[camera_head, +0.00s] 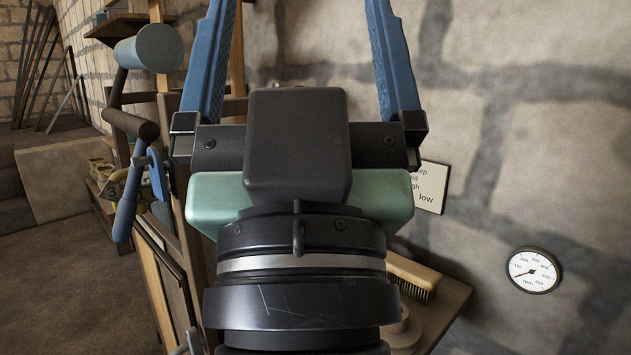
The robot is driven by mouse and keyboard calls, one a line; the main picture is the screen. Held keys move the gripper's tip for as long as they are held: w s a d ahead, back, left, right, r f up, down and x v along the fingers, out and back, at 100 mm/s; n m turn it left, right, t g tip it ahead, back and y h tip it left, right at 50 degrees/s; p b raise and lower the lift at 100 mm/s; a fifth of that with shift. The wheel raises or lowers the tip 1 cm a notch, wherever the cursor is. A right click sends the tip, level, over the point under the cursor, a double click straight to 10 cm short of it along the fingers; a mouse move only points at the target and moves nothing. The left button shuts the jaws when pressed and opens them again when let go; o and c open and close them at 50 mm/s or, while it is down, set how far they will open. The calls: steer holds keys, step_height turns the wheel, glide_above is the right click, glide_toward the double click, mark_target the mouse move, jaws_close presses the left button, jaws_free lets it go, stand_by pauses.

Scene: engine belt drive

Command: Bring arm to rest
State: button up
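My gripper (303,40) fills the middle of the head view, close to the camera and pointing up. Its two blue fingers stand wide apart, and I see nothing held between them. The fingertips run out at the top edge. My dark wrist covers the centre and the lower middle, hiding much of the wooden stand behind it.
A lever-like part with a pale blue cylinder (153,48) and a blue handle (127,205) stands left of my gripper. A brush (414,274) lies on a wooden top at right. A round gauge (534,270) and a sign (431,187) are on the stone wall. Floor shows at left.

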step_height(320, 180, up, 17)
steer(key=s+h+p, duration=0.1)
steer(key=p, duration=1.5)
steer(key=shift+d+m+p, duration=0.3)
steer(key=shift+d+p, duration=0.05)
steer(key=shift+s+a, duration=0.1)
